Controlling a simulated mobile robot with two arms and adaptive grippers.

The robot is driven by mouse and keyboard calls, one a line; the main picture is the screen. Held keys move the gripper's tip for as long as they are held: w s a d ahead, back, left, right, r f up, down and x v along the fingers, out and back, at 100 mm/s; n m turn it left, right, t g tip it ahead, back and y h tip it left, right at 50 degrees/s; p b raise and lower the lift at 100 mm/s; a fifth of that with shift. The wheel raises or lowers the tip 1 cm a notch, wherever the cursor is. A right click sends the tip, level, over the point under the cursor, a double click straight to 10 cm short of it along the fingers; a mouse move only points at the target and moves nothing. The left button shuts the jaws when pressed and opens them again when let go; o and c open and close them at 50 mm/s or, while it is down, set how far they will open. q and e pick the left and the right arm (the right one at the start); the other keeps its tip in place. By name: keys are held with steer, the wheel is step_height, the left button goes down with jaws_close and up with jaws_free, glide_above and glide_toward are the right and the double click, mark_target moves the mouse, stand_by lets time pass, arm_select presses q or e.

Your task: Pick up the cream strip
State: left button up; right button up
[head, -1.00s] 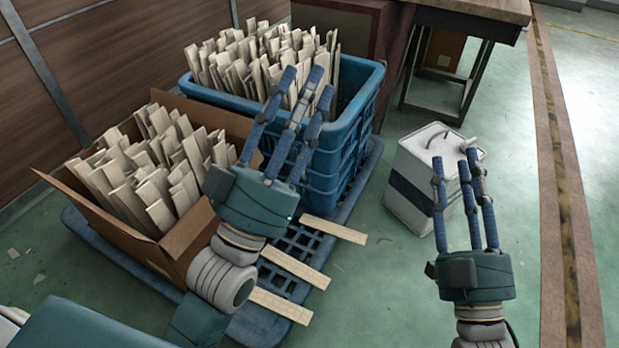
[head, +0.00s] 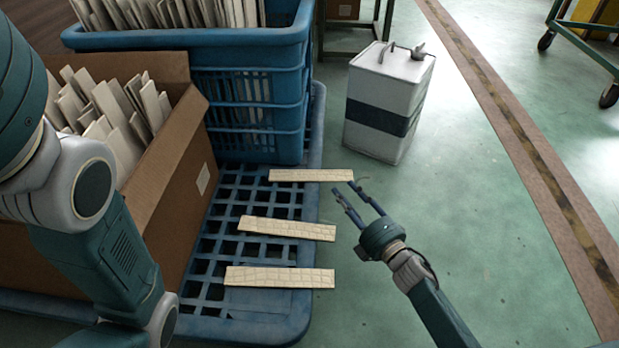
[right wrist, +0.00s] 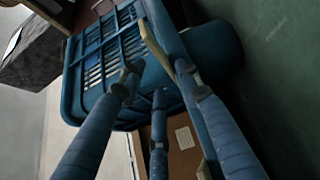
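Three cream strips lie apart on the blue pallet (head: 203,268): a far strip (head: 305,175), a middle strip (head: 287,229) and a near strip (head: 280,277). Their right ends stick out past the pallet's edge. My right gripper (head: 350,189) is open and empty, its fingertips just right of and slightly below the far strip's right end. In the right wrist view, a cream strip (right wrist: 155,43) shows nearly edge-on beyond the spread fingers (right wrist: 158,85); contact cannot be told. My left arm fills the left side of the head view, but its gripper is out of the picture.
A blue crate (head: 250,90) and a cardboard box (head: 170,195), both holding many upright pale strips, stand on the pallet. A white can (head: 385,100) with a dark band stands on the floor behind my right gripper.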

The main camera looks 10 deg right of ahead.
mark_target(328, 174)
steer(key=b+x, duration=0.1)
steer(key=x, duration=0.3)
steer(key=shift+w+f, duration=0.1)
steer(key=b+x, duration=0.3)
steer(key=x, duration=0.1)
steer(key=shift+w+a+f, duration=0.1)
steer(key=shift+w, duration=0.1)
steer(key=shift+w+a, duration=0.1)
steer(key=shift+w, duration=0.2)
steer(key=shift+c, duration=0.6)
jaws_close()
